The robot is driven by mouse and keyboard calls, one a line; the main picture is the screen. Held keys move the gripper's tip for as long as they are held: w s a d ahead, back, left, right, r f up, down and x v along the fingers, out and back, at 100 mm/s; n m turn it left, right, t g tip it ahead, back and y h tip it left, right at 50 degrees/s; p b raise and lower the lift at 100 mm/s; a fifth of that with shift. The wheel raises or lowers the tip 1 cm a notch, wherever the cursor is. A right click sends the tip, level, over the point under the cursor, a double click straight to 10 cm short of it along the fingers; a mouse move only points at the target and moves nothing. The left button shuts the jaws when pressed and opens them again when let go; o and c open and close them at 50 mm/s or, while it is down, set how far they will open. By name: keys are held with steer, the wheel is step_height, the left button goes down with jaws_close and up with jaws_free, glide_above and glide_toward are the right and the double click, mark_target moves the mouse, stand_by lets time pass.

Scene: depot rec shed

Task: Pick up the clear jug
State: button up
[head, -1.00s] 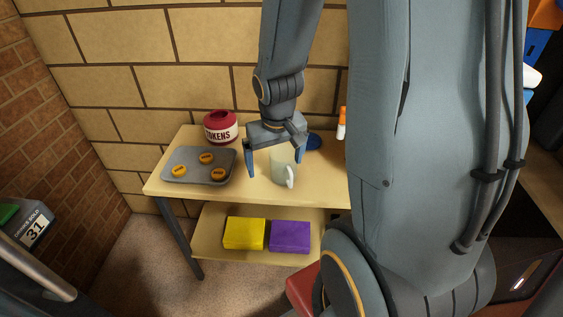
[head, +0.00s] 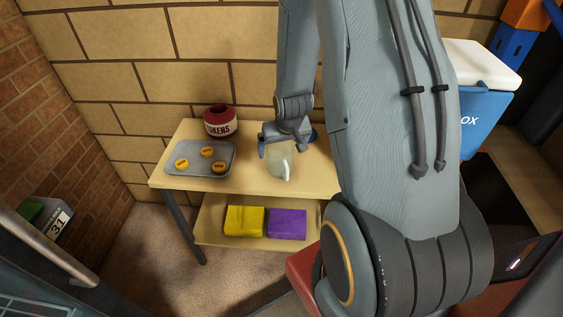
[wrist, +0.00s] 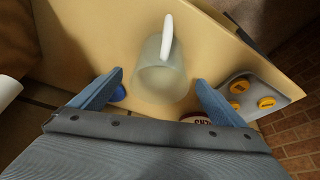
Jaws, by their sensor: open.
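The clear jug (head: 279,163) stands upright on the small wooden table (head: 240,182), with its pale handle toward the front. In the wrist view the frosted, see-through jug (wrist: 160,80) sits ahead of and between my two blue fingers. My gripper (head: 284,145) is open just above and behind the jug in the head view; its fingers (wrist: 160,84) stand apart on either side with gaps to the jug. Part of the jug's far side is hidden by my gripper in the head view.
A grey tray (head: 226,172) with orange discs and a red-white tokens jar (head: 220,121) stand left of the jug. A blue round thing (wrist: 118,93) lies near one finger. Yellow (head: 244,220) and purple (head: 287,223) boxes lie on the lower shelf. A brick wall is behind.

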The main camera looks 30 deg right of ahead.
steer(key=shift+x, duration=1)
steer(key=c, duration=1.8)
